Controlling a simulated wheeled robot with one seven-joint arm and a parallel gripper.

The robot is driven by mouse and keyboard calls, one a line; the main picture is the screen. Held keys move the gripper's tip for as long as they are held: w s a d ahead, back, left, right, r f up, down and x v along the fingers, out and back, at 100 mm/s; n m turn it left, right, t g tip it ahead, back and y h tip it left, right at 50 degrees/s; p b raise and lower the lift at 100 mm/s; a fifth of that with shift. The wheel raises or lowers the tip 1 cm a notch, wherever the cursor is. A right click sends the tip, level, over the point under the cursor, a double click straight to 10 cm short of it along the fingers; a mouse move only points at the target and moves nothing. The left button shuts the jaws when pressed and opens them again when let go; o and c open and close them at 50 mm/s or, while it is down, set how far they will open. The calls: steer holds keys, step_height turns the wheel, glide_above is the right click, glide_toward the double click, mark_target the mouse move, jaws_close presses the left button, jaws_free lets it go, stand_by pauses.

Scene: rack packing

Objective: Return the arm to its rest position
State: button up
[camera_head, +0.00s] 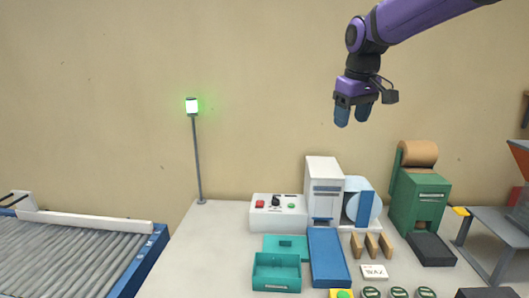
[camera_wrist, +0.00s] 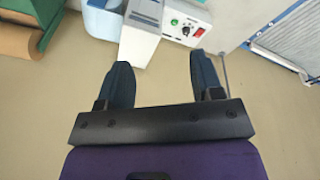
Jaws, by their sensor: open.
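My purple arm (camera_head: 420,20) reaches in from the top right in the head view. My gripper (camera_head: 352,115) hangs in the air high above the table, in front of the beige wall, with its blue fingers pointing down. In the wrist view my gripper (camera_wrist: 164,72) shows two dark blue fingers set well apart, with nothing between them. It is open, empty and touches nothing.
The table (camera_head: 180,260) below holds a white machine (camera_head: 324,180), a control box (camera_head: 278,211), a green machine (camera_head: 420,200), teal trays (camera_head: 277,272) and small items in front. A lit green lamp (camera_head: 192,106) stands on a pole at the left. A roller conveyor (camera_head: 70,260) lies at the lower left. The air around my gripper is clear.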

steer(key=s+d+r+m+t, duration=0.1)
steer(key=s+d+m, duration=0.15)
steer(key=s, duration=0.65)
steer(key=s+d+m+t, duration=0.1)
steer(key=s+d, duration=0.3)
steer(key=s, duration=0.5)
steer(key=s+d+f+m, duration=0.1)
steer(key=s+f, duration=0.2)
steer(key=s, duration=0.4)
steer(key=s+d+f+m+t, duration=0.1)
steer(key=s+d+f, duration=0.1)
steer(key=s, duration=0.5)
steer(key=shift+s+f, duration=0.2)
steer(key=shift+f, duration=0.65)
